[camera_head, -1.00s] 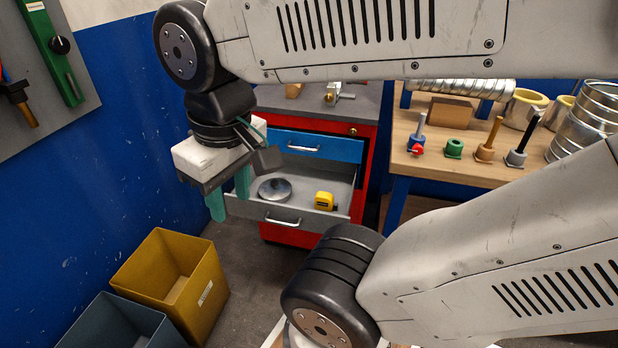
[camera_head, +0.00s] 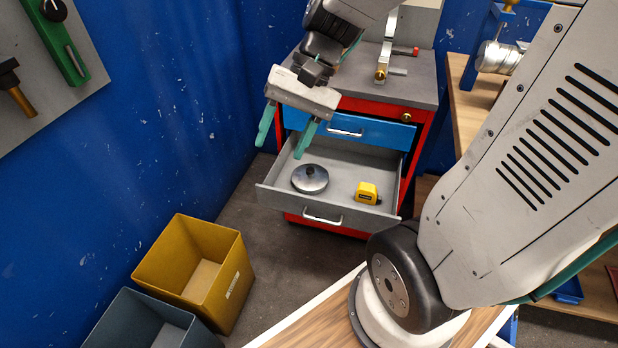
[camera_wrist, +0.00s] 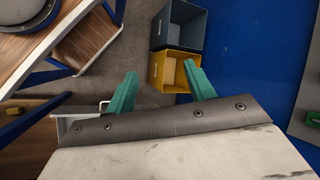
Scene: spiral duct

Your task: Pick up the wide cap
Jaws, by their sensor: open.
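The wide cap (camera_head: 310,178) is a round, shiny grey metal disc with a dark knob on top. It lies in the left part of the open grey drawer (camera_head: 272,197). My gripper (camera_head: 283,140) has two green fingers spread apart with nothing between them. In the head view it hangs above the back left of the drawer, up and left of the cap and apart from it. The wrist view shows the open fingers (camera_wrist: 160,90) and a corner of the drawer; the cap does not show there.
A yellow tape measure (camera_head: 367,193) lies in the same drawer, right of the cap. The shut blue drawer (camera_head: 365,136) and the grey cabinet top (camera_head: 415,88) are above. Yellow (camera_head: 228,295) and grey (camera_head: 125,325) bins stand at lower left, near the blue wall.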

